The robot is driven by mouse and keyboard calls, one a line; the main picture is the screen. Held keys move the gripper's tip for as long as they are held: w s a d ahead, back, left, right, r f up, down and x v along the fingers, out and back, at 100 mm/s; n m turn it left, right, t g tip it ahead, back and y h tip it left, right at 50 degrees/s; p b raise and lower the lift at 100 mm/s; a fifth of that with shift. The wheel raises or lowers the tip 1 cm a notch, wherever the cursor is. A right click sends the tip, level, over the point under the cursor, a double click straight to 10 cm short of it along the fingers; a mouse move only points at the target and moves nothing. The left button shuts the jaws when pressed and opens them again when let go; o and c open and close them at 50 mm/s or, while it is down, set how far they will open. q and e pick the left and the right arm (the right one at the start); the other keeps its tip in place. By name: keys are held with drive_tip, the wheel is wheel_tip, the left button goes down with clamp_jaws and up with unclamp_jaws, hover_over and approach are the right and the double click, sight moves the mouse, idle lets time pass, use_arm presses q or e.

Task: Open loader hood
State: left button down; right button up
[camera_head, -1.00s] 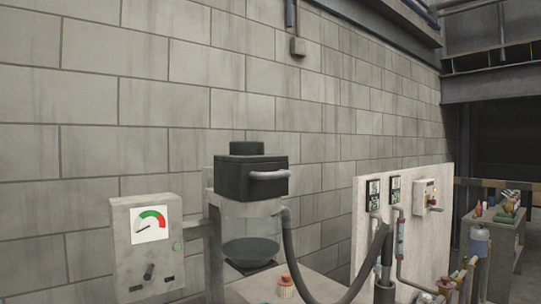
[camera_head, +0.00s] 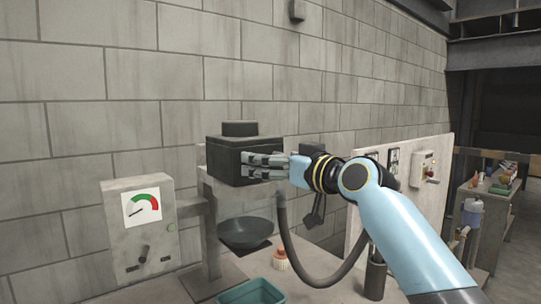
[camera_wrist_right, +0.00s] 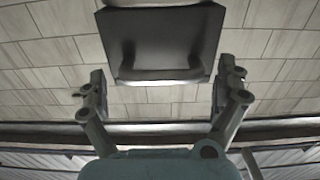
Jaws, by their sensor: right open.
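The loader hood (camera_head: 228,160) is a black box with a round cap, sitting level on top of the loader, above a clear section and a dark bowl. Its pale bar handle is mostly hidden by my right gripper (camera_head: 265,165) in the head view. In the right wrist view, the hood's dark face (camera_wrist_right: 162,42) and its handle (camera_wrist_right: 160,78) lie ahead, centred between the spread fingers of the right gripper (camera_wrist_right: 160,88). The right gripper is open, with a finger on either side and nothing held. My left gripper is out of view.
A gauge box (camera_head: 142,228) stands left of the loader. A dark hose (camera_head: 318,278) hangs below my right arm. A teal tray (camera_head: 252,293) and an orange-and-white cap (camera_head: 281,259) are in front. A panel with switches (camera_head: 410,175) stands right.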

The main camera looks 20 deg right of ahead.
drive_tip(key=shift+w+a, duration=0.2)
drive_tip(key=shift+w, duration=0.35)
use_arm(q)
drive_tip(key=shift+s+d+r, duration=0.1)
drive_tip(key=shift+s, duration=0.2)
